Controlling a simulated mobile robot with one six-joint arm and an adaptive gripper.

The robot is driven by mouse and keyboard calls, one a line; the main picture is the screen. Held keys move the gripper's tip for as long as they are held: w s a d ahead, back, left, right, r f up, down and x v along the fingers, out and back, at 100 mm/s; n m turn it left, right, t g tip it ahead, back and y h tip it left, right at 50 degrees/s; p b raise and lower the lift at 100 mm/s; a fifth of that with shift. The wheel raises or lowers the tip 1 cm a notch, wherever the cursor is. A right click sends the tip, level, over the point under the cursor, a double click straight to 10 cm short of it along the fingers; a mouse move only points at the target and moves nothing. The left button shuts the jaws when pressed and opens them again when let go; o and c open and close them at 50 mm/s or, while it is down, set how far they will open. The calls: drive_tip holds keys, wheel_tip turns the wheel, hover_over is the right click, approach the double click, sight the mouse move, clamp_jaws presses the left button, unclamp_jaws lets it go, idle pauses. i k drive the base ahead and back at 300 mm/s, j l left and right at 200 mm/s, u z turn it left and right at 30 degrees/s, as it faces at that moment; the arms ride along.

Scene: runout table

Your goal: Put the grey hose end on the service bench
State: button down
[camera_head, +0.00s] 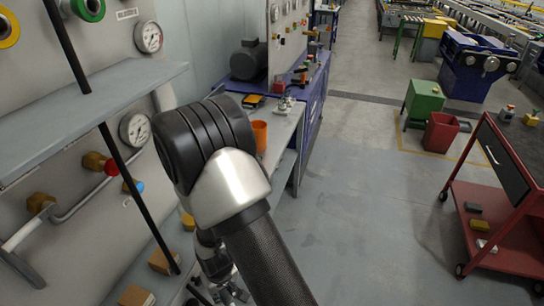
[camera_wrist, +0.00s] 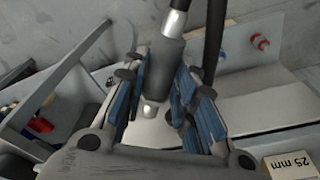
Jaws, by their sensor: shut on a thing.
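My gripper (camera_wrist: 155,98) fills the middle of the wrist view, its blue-padded fingers closed on both sides of the grey hose end (camera_wrist: 162,72). The hose end is a dark grey sleeve with bright metal at its upper end and a small metal tip between the fingers. In the head view my gripper (camera_head: 226,284) shows only partly at the bottom, below my arm, and the hose end cannot be made out there. A grey-topped bench (camera_head: 285,128), which may be the service bench, stands beyond my arm along the wall.
An orange cup (camera_head: 259,136) stands on that bench near my arm. A grey shelf (camera_head: 90,95) and a gauge panel (camera_head: 95,30) lie close on the left. A red cart (camera_head: 515,165) stands at right. The floor (camera_head: 360,215) between is clear.

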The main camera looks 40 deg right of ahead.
sight(271, 128)
drive_tip(key=i+l+u, duration=0.1)
drive_tip(key=l, duration=0.5)
drive_tip(key=i+l, duration=0.15)
drive_tip(key=l, duration=0.45)
drive_tip(key=i+l+u, duration=0.15)
drive_tip(key=l, duration=1.05)
drive_tip(key=i+u, duration=0.05)
